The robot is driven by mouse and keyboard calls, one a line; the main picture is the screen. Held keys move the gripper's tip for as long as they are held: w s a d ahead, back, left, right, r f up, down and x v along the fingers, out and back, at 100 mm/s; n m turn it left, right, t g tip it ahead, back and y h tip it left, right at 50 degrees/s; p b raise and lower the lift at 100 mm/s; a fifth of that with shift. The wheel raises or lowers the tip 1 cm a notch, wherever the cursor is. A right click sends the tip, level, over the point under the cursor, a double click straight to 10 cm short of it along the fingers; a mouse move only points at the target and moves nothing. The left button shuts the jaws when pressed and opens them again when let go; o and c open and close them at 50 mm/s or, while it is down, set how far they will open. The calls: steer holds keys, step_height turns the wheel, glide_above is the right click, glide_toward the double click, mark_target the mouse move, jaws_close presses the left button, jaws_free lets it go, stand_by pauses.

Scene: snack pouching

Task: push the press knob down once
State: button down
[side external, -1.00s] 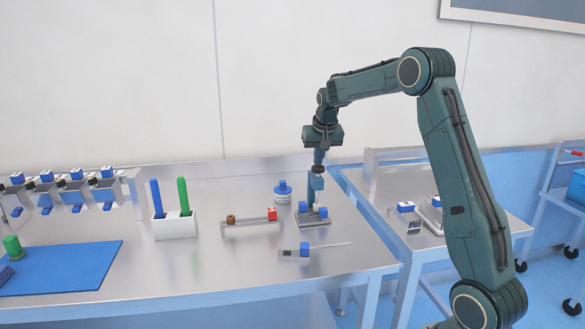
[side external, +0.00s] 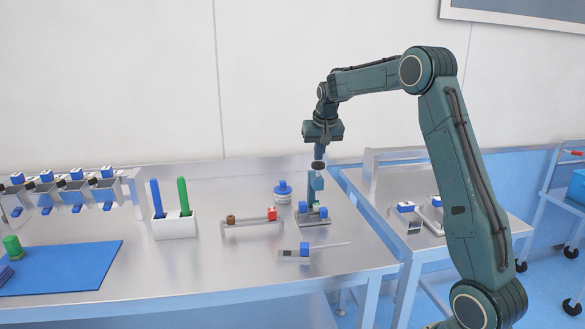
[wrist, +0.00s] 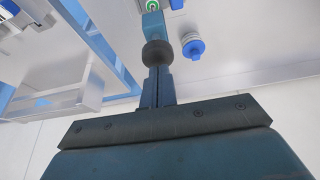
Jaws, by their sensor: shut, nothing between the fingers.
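The press (side external: 316,183) is a teal post on a grey base near the right end of the steel table. Its dark round knob (side external: 318,165) sits on top and also shows in the wrist view (wrist: 157,53). My gripper (side external: 319,156) points straight down just above the knob, its fingers shut and empty. In the wrist view the fingertips (wrist: 158,68) line up with the knob; whether they touch it I cannot tell. A small green-ringed piece (wrist: 153,6) shows under the press head, with blue blocks beside it.
A blue-topped round stack (side external: 283,192) stands just left of the press. A low rail (side external: 250,221) with a red block and a white holder (side external: 175,225) with blue and green sticks are further left. A blue-capped tool (side external: 303,250) lies in front. A side table (side external: 420,220) stands right.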

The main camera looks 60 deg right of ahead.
steer(key=shift+r, duration=2.5)
steer(key=shift+a+r, duration=0.15)
steer(key=shift+a, duration=0.1)
steer(key=s+a+r+n+t+y, duration=0.1)
steer(key=s+a+r+n, duration=0.15)
steer(key=s+a, duration=0.45)
steer(key=s+a+r+n, duration=0.2)
steer(key=s+a+r, duration=0.15)
steer(key=a, duration=0.85)
steer(key=s+a+f+n, duration=0.1)
steer(key=s+a+f, duration=0.1)
steer(key=s+a, duration=0.2)
steer(key=s+a+f+n+t+y, duration=0.1)
steer(key=s+a+f+n, duration=0.1)
steer(key=s, duration=0.6)
steer(key=s+a+f+n+y, duration=0.1)
steer(key=s+a+f, duration=0.3)
steer(key=s+a, duration=0.2)
steer(key=shift+s+a+f, duration=0.15)
steer(key=shift+s+f, duration=0.05)
steer(key=shift+s, duration=0.35)
steer(key=shift+n, duration=0.25)
